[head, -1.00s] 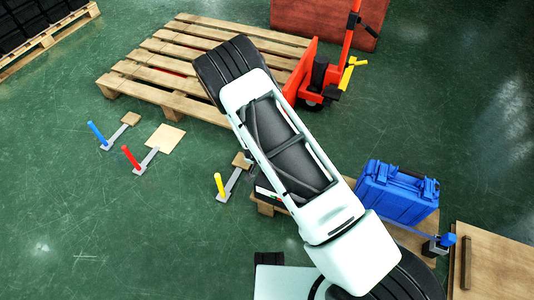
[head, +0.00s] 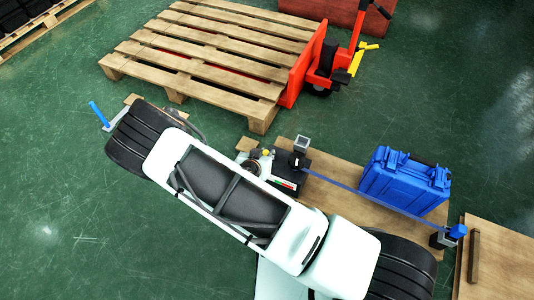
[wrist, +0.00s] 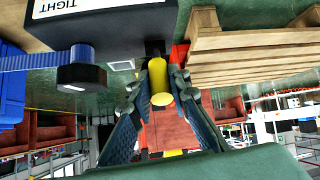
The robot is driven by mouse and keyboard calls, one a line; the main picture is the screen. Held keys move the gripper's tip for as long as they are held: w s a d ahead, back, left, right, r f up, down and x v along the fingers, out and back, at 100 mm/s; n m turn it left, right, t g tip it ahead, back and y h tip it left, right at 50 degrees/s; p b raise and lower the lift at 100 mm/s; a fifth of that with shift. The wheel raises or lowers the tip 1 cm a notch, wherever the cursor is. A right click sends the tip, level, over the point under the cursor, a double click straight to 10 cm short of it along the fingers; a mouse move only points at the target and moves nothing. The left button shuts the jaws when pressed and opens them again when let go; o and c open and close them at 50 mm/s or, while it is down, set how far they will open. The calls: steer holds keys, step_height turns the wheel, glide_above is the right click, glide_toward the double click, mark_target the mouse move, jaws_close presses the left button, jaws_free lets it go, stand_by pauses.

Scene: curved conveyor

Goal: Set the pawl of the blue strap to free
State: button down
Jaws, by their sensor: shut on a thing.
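The blue strap (head: 365,196) runs from a dark ratchet box (head: 295,166) to a blue-topped post (head: 457,232), past the front of the blue case (head: 405,183). In the wrist view the box (wrist: 90,42) carries a white label (wrist: 85,5) reading TIGHT, upside down, and the strap (wrist: 28,60) meets a dark round spool. My gripper (wrist: 160,90) has its fingers on either side of a yellow handle (wrist: 159,82) by the box's edge and is shut on it. In the head view the yellow tip (head: 267,152) shows beside the box; my arm hides most of the gripper.
A wooden pallet (head: 215,45) on a red pallet jack (head: 318,65) stands behind. A blue-handled floor lever (head: 98,114) stands left of my arm. The box and case rest on a wooden board (head: 340,172). Green floor is open at the lower left.

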stand_by(0.3)
steer(key=c, duration=1.8)
jaws_free()
steer(key=v, duration=1.2)
steer(key=shift+w+r, duration=0.1)
